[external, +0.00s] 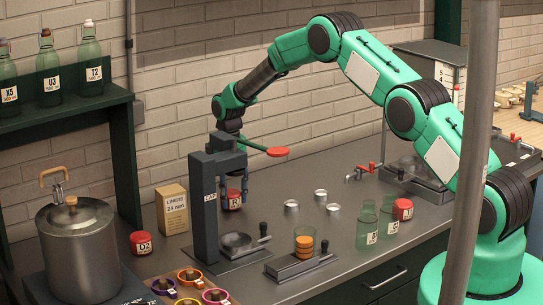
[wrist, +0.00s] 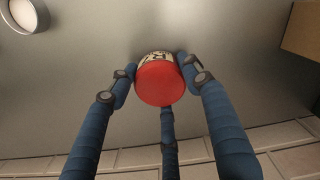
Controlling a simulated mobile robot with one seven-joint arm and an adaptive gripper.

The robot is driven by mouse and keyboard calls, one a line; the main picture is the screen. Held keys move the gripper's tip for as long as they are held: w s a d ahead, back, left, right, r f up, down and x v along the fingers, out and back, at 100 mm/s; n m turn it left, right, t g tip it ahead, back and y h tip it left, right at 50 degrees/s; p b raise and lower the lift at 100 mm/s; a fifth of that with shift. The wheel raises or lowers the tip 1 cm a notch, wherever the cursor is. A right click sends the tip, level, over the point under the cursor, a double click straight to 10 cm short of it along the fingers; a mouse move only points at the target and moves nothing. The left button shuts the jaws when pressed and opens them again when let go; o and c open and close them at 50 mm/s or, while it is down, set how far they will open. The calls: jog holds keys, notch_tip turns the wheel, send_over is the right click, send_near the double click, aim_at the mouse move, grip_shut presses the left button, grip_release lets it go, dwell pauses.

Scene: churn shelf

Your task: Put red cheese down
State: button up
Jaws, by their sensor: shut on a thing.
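The red cheese (wrist: 160,83) is a small red cylinder with a pale printed label on its side. In the wrist view the blue fingers of my gripper (wrist: 158,75) close around it, one on each side and one below. In the external view the red cheese (external: 234,200) shows low, near the counter's back, between the carton and the loose metal caps. My gripper (external: 239,182) points down there, partly hidden behind the capping press. I cannot tell whether the cheese touches the counter.
The dark capping press (external: 204,205) stands just in front of my gripper. A liner carton (external: 172,209) is to the left, by the wall. Several metal caps (external: 291,206) lie to the right. Another red piece (external: 140,243) sits left, and one (external: 403,209) stands by green glasses (external: 367,228).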

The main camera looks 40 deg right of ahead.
aim_at(230, 192)
jog(key=shift+f, duration=0.15)
jog(key=o, duration=1.3)
notch_tip(230, 192, up, 12)
jog(key=shift+r, duration=0.15)
jog(key=shift+r, duration=0.1)
dwell(0.4)
